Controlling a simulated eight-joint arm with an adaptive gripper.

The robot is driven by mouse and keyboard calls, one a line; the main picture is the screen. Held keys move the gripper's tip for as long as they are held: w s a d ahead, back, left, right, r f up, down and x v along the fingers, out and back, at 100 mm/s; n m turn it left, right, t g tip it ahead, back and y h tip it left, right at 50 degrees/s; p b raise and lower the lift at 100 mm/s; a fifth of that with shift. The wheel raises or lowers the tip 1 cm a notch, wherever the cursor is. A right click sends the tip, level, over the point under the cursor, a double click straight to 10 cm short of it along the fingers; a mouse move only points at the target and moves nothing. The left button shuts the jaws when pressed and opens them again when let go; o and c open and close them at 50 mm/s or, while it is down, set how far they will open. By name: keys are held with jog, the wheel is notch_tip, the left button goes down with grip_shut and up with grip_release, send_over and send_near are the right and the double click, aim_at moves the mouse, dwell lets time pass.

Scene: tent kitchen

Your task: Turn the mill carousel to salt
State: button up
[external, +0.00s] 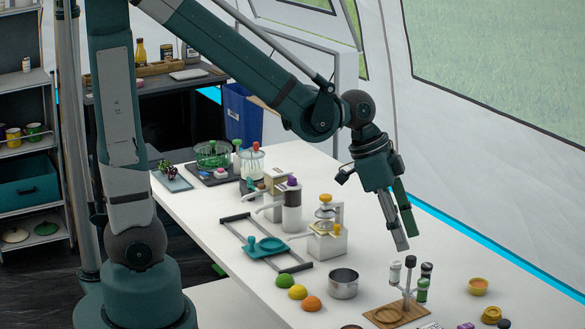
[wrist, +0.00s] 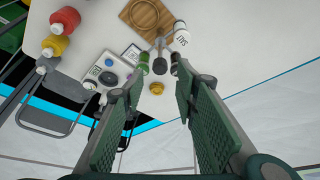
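The mill carousel (external: 407,292) stands upright near the front right of the white table, with a wooden board (external: 383,317) at its base. It carries mills with white, dark and green parts around a central post. In the wrist view the carousel (wrist: 160,45) lies ahead of my fingertips. A white mill (wrist: 181,33) there bears lettering that reads as salt; a green mill (wrist: 144,58) and dark mills are beside it. My gripper (external: 405,232) is above and behind the carousel, fingers pointing down, apart from it. In the wrist view my gripper (wrist: 158,86) is open and empty.
A steel pot (external: 343,285) and colored domes (external: 298,292) stand left of the carousel. Bare table surrounds the orange bowl.

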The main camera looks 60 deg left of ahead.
aim_at(410, 257)
jog(key=shift+b+x, duration=0.75)
jog(key=shift+x, duration=2.05)
jog(key=c, duration=0.9)
